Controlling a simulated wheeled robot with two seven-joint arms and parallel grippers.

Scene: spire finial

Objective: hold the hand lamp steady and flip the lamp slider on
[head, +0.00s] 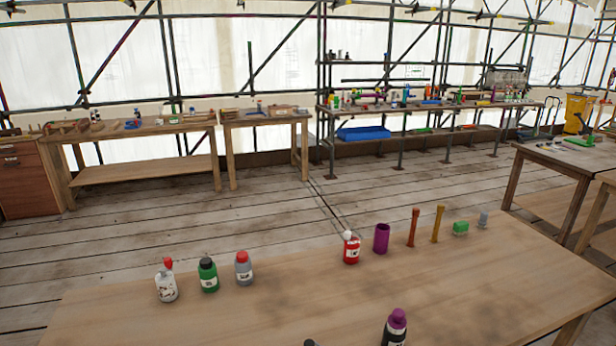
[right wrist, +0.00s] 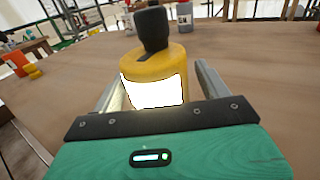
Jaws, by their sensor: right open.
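In the right wrist view a yellow bottle-like body (right wrist: 133,65) with a black top (right wrist: 152,28) and a bright white front patch stands between the fingers of my right gripper (right wrist: 160,72). The gripper is open, with one finger on each side of it. I cannot tell whether the fingers touch it, or whether it is the hand lamp. No slider is recognisable on it. A dark tip at the bottom edge of the head view may be its top. My left gripper is not in view.
The wooden table (head: 300,290) holds a white bottle (head: 167,287), green bottle (head: 208,277), grey bottle (head: 243,270), red bottle (head: 351,250), purple cup (head: 381,239), two upright sticks, a green block (head: 460,228) and a purple-capped black bottle (head: 396,328). The table's middle right is clear.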

